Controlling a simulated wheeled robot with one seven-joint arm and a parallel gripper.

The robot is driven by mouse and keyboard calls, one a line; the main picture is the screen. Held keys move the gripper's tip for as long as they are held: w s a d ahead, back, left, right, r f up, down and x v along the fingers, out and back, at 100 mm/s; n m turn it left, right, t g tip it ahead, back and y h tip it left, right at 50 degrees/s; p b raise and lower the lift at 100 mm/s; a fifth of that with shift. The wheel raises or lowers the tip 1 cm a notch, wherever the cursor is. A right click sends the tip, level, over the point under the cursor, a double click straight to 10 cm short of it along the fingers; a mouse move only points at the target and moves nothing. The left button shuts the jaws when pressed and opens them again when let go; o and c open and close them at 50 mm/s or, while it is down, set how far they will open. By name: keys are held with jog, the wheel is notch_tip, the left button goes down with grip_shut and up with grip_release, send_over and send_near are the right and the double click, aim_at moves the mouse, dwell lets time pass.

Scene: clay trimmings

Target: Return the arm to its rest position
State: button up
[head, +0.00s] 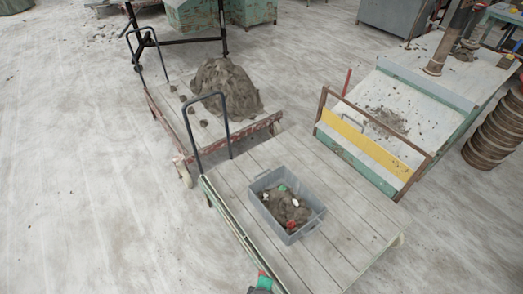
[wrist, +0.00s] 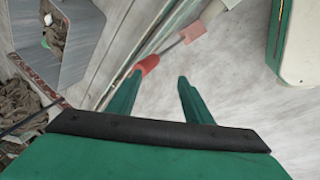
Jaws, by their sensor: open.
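My gripper (wrist: 160,80) is open, with two green fingers spread apart in the wrist view. A red-ended tool-like thing (wrist: 146,65) with a thin rod and a pinkish flat end appears beside the left fingertip. I cannot tell whether it touches the finger. In the head view only a small green and red bit shows at the bottom edge, by the near side of the slatted cart (head: 350,215). Most of my arm is out of view there.
A grey bin (head: 264,213) with clay and small green, white and red items stands on the cart. Behind it, another cart carries a clay mound (head: 225,85). A bench with a yellow board (head: 370,145) and stacked brown discs (head: 495,130) are at right.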

jog(key=s+r+m+t, duration=0.3)
jog(key=s+r+m, duration=0.1)
jog(key=r, duration=0.7)
jog(key=s+r+m+t, duration=0.4)
jog(key=s+r+m, duration=0.1)
jog(key=r, duration=0.5)
jog(key=s+r+m+t, duration=0.4)
jog(key=s+r, duration=0.3)
jog(key=r, duration=0.4)
jog(key=shift+d+r+m, duration=0.2)
jog(key=shift+r+m, duration=0.1)
jog(key=shift+m, duration=0.2)
